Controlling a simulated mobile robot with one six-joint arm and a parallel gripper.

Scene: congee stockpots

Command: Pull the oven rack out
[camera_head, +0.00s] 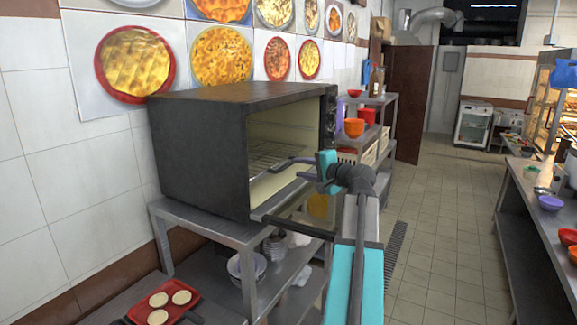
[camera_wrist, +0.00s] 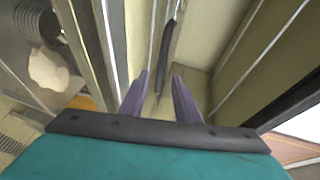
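The dark oven (camera_head: 200,150) stands on a metal table with its front open and its cream interior showing. The wire oven rack (camera_head: 265,158) lies level inside, about mid-height. My gripper (camera_head: 292,161) is at the oven opening, its fingers pointing inward close to the rack's front edge; I cannot tell whether they touch it. In the wrist view my gripper (camera_wrist: 160,84) has its two purple-grey fingers apart, with nothing clearly held between them. The oven door is folded down, with its dark front bar (camera_head: 290,227) low in front; my arm hides part of it.
The metal table (camera_head: 215,228) carries the oven, with bowls (camera_head: 247,266) on its lower shelf. A red tray (camera_head: 165,300) is at the lower left. A shelf with an orange bowl (camera_head: 354,128) stands beyond the oven. The tiled floor (camera_head: 440,220) to the right is clear.

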